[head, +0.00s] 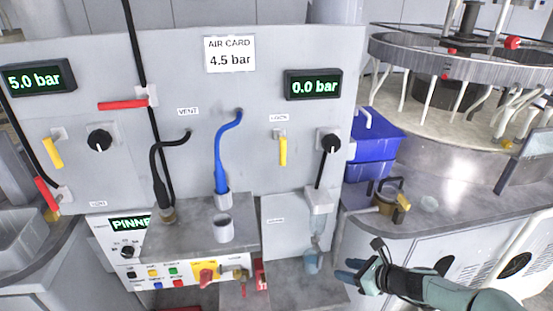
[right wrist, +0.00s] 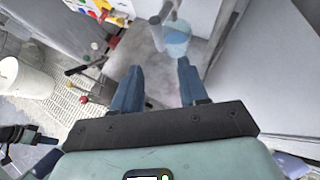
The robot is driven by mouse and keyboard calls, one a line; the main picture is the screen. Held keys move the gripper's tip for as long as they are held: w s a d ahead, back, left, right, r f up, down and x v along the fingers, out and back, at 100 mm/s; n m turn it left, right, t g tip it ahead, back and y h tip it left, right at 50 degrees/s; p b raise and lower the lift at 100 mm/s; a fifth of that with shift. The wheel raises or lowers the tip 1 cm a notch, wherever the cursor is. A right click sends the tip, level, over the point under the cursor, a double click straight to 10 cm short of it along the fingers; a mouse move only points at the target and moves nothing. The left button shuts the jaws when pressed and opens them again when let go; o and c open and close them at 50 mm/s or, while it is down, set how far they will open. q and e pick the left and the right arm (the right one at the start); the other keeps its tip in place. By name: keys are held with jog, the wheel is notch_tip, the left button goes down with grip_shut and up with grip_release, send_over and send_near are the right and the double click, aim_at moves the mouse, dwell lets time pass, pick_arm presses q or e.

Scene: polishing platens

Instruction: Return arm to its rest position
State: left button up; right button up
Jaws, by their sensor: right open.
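My right gripper (head: 352,274) is in the lower right of the head view, in front of the panel's right end. In the right wrist view its two blue fingers (right wrist: 158,88) stand apart with nothing between them.
The grey panel (head: 85,95) carries dials, yellow and red levers and two hoses. A control box (head: 190,268) with a grey cup (head: 223,228) on top stands left of the gripper. A blue bin (head: 375,140) and a round machine (head: 460,55) are at the right.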

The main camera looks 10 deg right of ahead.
jog(key=s+a+f+n+g+h+p, duration=0.1)
jog(key=s+a+f+n+g, duration=0.2)
jog(key=f, duration=0.4)
jog(key=s+a+f+n+g+p, duration=0.1)
jog(key=s+f+n+g, duration=0.15)
jog(key=s+f, duration=0.3)
jog(key=s+a+f+n+g+h+p, duration=0.15)
jog(key=s+f+n, duration=0.25)
jog(key=f, duration=0.4)
pick_arm(q)
notch_tip(320, 180, up, 6)
jog(key=w+p, duration=0.2)
jog(key=shift+w+r, duration=0.2)
jog(key=shift+w, duration=0.05)
pick_arm(e)
jog(key=s+a+f+n+g, duration=0.1)
jog(key=s+a+f+n, duration=0.3)
jog(key=s+a+n, duration=0.2)
jog(key=s+a+f+n+g, duration=0.2)
jog(key=s+a+f+n, duration=0.2)
jog(key=s+n, duration=0.6)
jog(key=s+a, duration=0.1)
jog(key=a, duration=0.1)
jog(key=shift+a+g+y, duration=0.3)
jog(key=shift+a+y, duration=0.05)
jog(key=shift+a, duration=0.05)
jog(key=shift+f, duration=0.1)
